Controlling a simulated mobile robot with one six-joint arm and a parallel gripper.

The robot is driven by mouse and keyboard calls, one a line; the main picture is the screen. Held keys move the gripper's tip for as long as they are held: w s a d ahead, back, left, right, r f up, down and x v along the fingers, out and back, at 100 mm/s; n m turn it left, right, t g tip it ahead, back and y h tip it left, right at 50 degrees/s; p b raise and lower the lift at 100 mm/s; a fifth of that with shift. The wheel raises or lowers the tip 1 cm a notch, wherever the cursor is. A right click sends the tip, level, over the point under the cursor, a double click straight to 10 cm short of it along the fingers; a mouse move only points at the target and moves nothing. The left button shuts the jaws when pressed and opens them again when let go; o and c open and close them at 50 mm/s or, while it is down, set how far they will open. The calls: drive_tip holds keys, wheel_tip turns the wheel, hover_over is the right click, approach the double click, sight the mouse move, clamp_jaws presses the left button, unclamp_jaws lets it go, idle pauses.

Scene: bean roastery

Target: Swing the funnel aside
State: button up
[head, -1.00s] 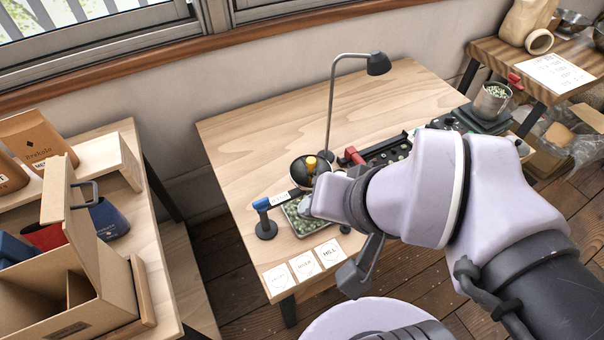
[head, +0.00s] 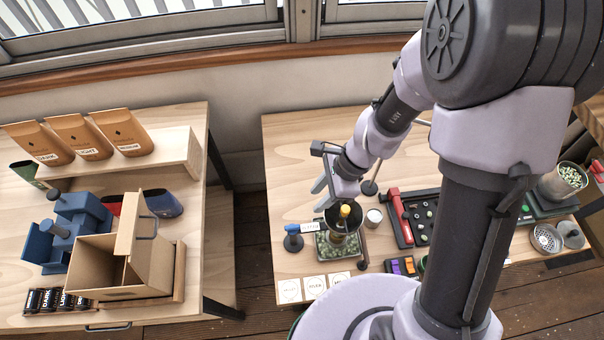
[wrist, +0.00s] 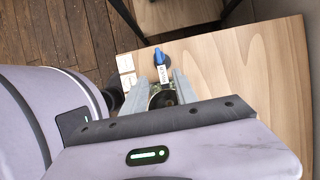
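The funnel (head: 342,218) looks like a dark round cup with a yellow knob. It sits over a tray of green beans (head: 331,247) near the front left of the right-hand table. In the wrist view the dark round funnel (wrist: 163,99) shows partly between my fingers, cut off by my gripper's body. My gripper (head: 321,197) is just up and left of the funnel in the head view, with its fingers spread. The wrist view also shows my gripper (wrist: 164,80) open. I see no contact with the funnel.
A white cup (head: 374,217) and a lamp stand (head: 369,187) are close on the right. A panel with a red handle (head: 401,218) lies further right. The table's back left is bare.

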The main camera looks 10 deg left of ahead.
sight(292, 226)
drive_tip(key=b+x, duration=0.7)
drive_tip(key=x, duration=0.9)
drive_tip(key=shift+s+a+f, duration=0.2)
drive_tip(key=shift+f, duration=0.1)
clamp_jaws()
idle(0.4)
